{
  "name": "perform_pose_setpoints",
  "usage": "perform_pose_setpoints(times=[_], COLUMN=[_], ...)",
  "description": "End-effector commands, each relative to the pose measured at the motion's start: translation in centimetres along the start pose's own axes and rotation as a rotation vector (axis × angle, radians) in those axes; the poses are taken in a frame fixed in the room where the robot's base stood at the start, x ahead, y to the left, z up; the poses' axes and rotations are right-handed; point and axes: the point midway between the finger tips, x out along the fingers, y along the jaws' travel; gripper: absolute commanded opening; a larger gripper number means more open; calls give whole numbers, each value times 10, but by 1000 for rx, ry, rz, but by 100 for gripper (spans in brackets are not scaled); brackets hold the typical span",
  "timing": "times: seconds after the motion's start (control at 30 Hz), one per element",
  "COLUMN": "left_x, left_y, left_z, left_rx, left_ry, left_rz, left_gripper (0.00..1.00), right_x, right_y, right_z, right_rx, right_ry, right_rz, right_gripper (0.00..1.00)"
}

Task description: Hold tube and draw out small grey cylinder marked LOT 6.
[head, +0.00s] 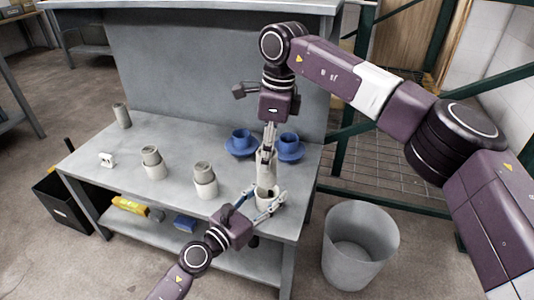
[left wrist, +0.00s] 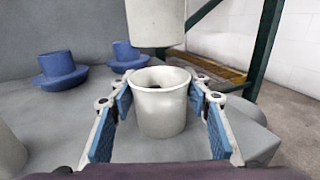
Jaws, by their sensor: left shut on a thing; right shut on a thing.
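A pale tube (head: 266,191) stands upright near the bench's front right edge. My left gripper (head: 264,197) is shut on it from the front, one finger on each side; the left wrist view also shows the tube (left wrist: 160,112) with its open mouth. My right gripper (head: 266,158) points down from above, shut on a small grey cylinder (head: 265,173). In the left wrist view the cylinder's lower part (left wrist: 155,22) hangs above the tube, with a small gap to the rim. The LOT 6 marking is not readable.
Two more tubes with grey cylinders in them, one (head: 153,169) and another (head: 206,187), stand to the left on the bench (head: 110,190). A bin (head: 360,250) stands on the floor at right.

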Motion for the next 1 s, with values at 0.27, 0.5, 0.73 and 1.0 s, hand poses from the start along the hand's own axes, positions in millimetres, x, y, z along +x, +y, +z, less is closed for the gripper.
perform_pose_setpoints(times=[0.27,0.5,0.73,1.0], left_x=[0,0,0,0], left_y=[0,0,0,0], left_z=[0,0,0,0], left_rx=[0,0,0,0], left_ry=[1,1,1,0], left_rz=[0,0,0,0], left_gripper=[20,20,20,20], right_x=[-5,-19,-30,-31], right_y=[0,0,0,0], right_z=[1,3,4,4], right_rx=[0,0,0,0], right_ry=[-2,-2,-2,-2], right_rz=[-2,-2,-2,-1], right_gripper=[0,0,0,0])
